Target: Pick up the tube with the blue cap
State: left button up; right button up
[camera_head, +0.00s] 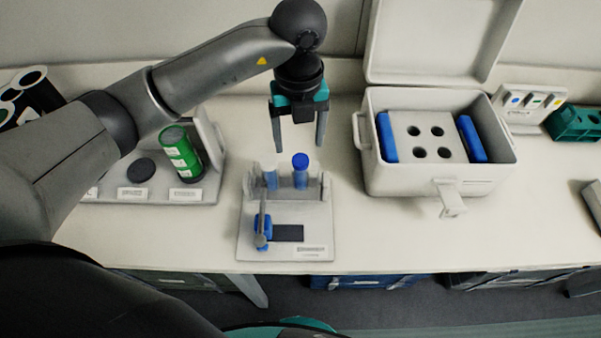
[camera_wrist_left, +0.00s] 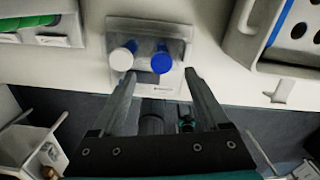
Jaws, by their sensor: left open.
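In the left wrist view the blue cap appears near the gap between the fingertips (camera_wrist_left: 159,73). I cannot tell the exact height gap. My right gripper is not in view.
An open white cooler (camera_head: 375,180) with blue packs and a holed insert stands to the right. A rack with a green-labelled container (camera_head: 181,153) stands to the left. A teal rack (camera_head: 577,122) is at the far right. The bench front edge is close to the stand.

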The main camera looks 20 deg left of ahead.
aim_at(300, 159)
pick_arm(q)
notch_tip(300, 159, down, 5)
jog(key=shift+d+f+p, duration=0.15)
jog(key=shift+p, duration=0.25)
grip_shut()
dwell(0.4)
